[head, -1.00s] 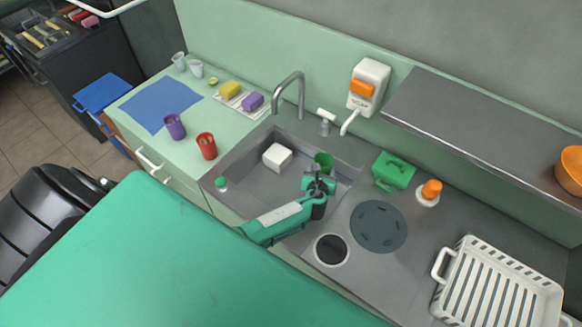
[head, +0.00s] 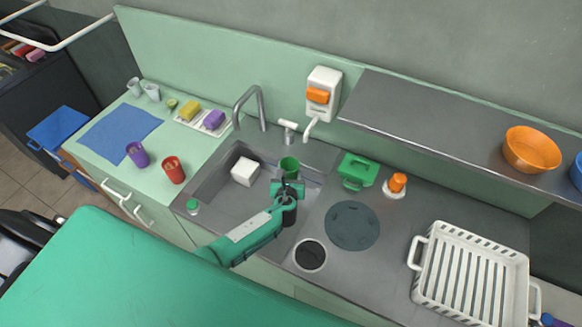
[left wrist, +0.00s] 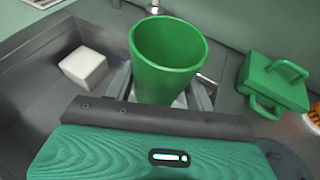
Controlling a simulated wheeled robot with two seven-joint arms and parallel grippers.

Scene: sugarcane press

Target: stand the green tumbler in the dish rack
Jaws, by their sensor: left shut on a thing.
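The green tumbler (head: 289,166) is upright over the right part of the sink (head: 215,205). My left gripper (head: 288,180) is shut on it. In the left wrist view the tumbler (left wrist: 168,58) stands between the gripper's fingers (left wrist: 165,95), its open rim facing up. The head view does not clearly show whether its base touches anything. The white dish rack (head: 472,275) stands on the counter at the right, slatted and empty as far as I see. My right gripper is not in view.
A green box with a handle (head: 357,170), an orange-topped bottle (head: 396,186), a round dark mat (head: 352,225) and a round hole (head: 310,255) lie between sink and rack. A tap (head: 250,105) rises behind the sink. A shelf (head: 450,140) overhangs the back right.

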